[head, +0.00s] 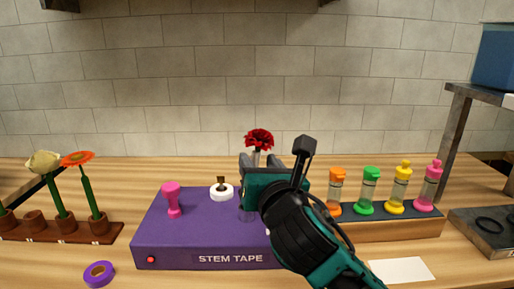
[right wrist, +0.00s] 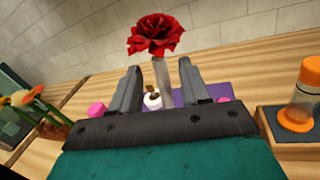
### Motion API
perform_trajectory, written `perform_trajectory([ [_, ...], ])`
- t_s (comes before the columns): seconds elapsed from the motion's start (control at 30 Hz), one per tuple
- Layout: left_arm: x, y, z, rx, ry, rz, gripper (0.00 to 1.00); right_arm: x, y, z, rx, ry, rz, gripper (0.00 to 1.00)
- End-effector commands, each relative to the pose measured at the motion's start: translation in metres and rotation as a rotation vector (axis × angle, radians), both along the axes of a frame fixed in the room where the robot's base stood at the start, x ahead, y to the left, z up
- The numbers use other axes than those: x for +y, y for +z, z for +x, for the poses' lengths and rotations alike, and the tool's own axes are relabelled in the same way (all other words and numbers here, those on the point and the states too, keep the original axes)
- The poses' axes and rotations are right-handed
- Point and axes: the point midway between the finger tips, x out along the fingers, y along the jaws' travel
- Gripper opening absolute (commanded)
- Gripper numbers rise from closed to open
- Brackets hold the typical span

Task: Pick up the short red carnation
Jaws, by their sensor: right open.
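The short red carnation (head: 259,139) stands upright above the purple stem tape box, with a pale grey sleeve or stem below its bloom. In the right wrist view the bloom (right wrist: 155,33) shows beyond the fingertips, and the pale stem (right wrist: 165,72) lies between the two fingers in the picture. My right gripper (head: 261,160) is open and around or just in front of the stem; whether it touches cannot be told. The gripper body hides the lower stem and its base in the head view. My left gripper is not in view.
The purple stem tape box (head: 165,245) carries a pink knob (head: 172,200) and a white tape roll (head: 222,191). A brown rack (head: 75,228) with two flowers stands left. Several coloured bottles (head: 371,192) stand right. A purple roll (head: 99,273) and white card (head: 401,270) lie in front.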

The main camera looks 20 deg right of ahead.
Motion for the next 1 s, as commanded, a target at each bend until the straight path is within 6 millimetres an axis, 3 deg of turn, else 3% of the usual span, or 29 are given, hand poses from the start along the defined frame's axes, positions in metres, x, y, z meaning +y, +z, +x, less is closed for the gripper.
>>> perform_trajectory([
  [0.33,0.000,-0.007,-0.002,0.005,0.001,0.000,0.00,-0.003,-0.002,0.045,-0.001,-0.001,0.000,0.46],
  [0.67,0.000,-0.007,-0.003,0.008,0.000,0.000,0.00,-0.003,-0.002,0.050,-0.001,-0.001,0.000,0.45],
  [1.0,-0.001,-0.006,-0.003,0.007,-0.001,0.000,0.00,-0.003,-0.002,0.050,0.000,-0.001,0.000,0.12],
])
